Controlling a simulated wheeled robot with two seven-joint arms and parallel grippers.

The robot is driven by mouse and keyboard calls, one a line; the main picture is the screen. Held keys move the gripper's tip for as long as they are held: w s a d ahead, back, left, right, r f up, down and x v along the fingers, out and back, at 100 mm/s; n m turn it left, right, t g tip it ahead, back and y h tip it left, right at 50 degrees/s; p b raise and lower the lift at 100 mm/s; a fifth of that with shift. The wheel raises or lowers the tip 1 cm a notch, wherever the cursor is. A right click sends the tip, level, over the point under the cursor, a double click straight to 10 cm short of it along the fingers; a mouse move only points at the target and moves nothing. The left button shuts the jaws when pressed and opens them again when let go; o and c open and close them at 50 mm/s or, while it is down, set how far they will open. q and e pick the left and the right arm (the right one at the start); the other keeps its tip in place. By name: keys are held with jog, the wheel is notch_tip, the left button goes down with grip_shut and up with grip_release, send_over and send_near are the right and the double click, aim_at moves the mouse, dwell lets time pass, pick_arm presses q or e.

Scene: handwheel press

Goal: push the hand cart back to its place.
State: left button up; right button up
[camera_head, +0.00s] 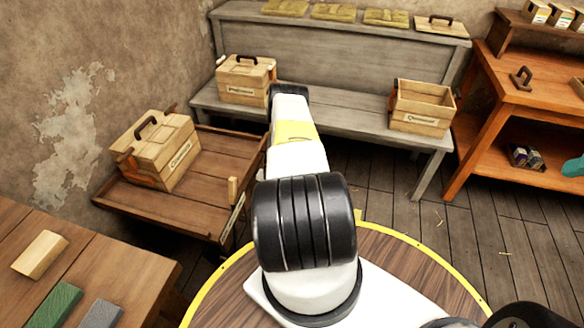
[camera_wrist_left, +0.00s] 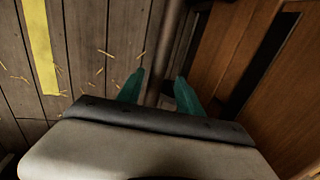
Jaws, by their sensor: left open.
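The hand cart (camera_head: 225,165) is a low brown wooden platform at the left of the head view, with raised edges, a short light post at its near right corner and a labelled wooden box (camera_head: 170,152) on top. My left arm reaches away through the middle of the head view, past the cart's right side; its gripper cannot be made out there. In the left wrist view my left gripper (camera_wrist_left: 160,92) shows open teal fingers. A dark round bar (camera_wrist_left: 165,50) runs between or beyond them; contact cannot be told.
A grey bench (camera_head: 330,115) with wooden boxes stands behind. An orange workbench (camera_head: 540,95) is at the right. Another wooden table (camera_head: 95,260) is at the near left. Open plank floor (camera_head: 410,210) lies right of centre. Straw (camera_wrist_left: 100,70) lies beside a yellow strip (camera_wrist_left: 38,45).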

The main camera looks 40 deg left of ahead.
pick_arm(q)
notch_tip(320, 180, up, 7)
jog(key=d, duration=0.1)
jog(key=shift+w+r, duration=0.15)
jog(key=shift+w, duration=0.15)
jog(key=shift+d, duration=0.15)
